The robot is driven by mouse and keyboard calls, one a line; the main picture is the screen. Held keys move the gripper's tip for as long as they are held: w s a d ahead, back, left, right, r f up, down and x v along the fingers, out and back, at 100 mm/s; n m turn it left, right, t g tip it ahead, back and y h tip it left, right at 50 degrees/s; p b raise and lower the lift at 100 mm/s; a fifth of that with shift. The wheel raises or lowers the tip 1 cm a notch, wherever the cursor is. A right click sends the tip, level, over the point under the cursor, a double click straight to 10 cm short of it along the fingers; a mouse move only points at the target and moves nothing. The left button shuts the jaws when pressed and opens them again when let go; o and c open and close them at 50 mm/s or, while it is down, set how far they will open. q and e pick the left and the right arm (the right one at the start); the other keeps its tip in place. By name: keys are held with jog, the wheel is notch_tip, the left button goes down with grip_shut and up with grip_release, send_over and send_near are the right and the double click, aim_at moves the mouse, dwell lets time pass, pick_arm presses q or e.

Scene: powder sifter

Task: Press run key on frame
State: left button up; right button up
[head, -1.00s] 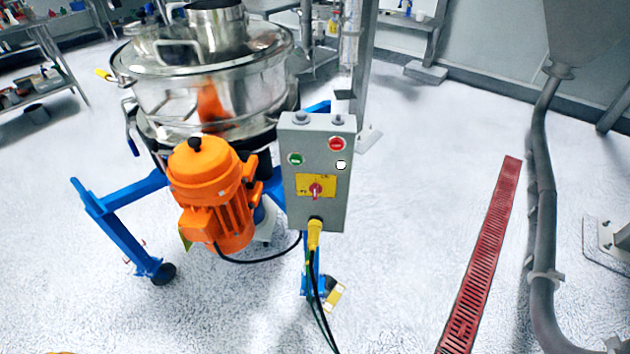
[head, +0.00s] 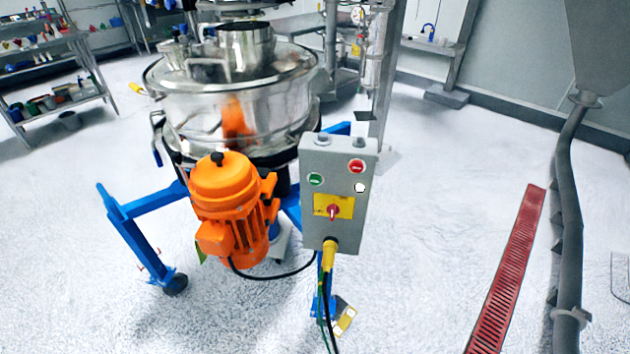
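A grey control box (head: 338,225) is mounted on the blue frame (head: 130,228) of the sifter, facing me in the head view. On its face are a green button (head: 316,180) at upper left, a red button (head: 357,166) at upper right and a white round button or lamp (head: 360,188) below the red one. A red rotary switch (head: 333,210) sits on a yellow plate below them. Any lettering is too small to read. Neither of my grippers is in view.
An orange motor (head: 235,205) stands left of the box, under the steel sifter drum (head: 215,108). A yellow plug (head: 329,254) and black cable hang below the box. A red floor grate (head: 508,270) and a grey pipe (head: 569,220) lie to the right. The floor between is clear.

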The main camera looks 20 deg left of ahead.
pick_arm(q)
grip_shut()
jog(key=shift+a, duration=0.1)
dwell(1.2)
